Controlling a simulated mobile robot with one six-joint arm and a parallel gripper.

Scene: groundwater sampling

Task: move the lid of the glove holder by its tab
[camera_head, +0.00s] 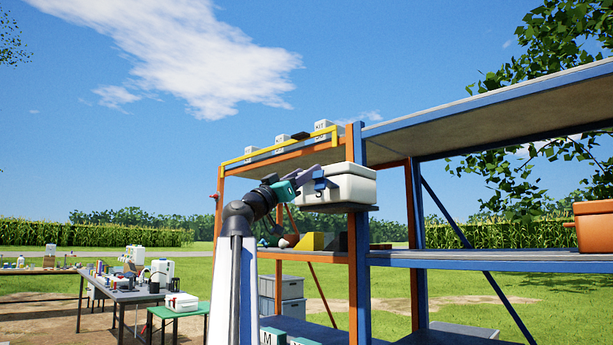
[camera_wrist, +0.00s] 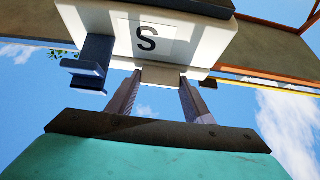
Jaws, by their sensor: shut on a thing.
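The glove holder (camera_head: 338,192) is a white box on the end of the shelf rack, with its lid (camera_head: 347,169) on top. In the wrist view the box front (camera_wrist: 196,40) carries a label with a black S. A pale tab (camera_wrist: 160,77) sticks out at its lower edge. My gripper (camera_head: 310,173) reaches the box from the left. In the wrist view its two dark fingers stand on either side of the tab, shut on it. The fingertips are partly hidden against the box. How far the lid is lifted or shifted cannot be told.
A blue bracket (camera_wrist: 92,62) projects from the box front beside my fingers. The rack's blue post (camera_head: 360,260) stands close by. A yellow rail (camera_head: 280,148) runs above, with white kit boxes (camera_head: 323,126) on the top shelf. An orange case (camera_head: 594,226) sits far right.

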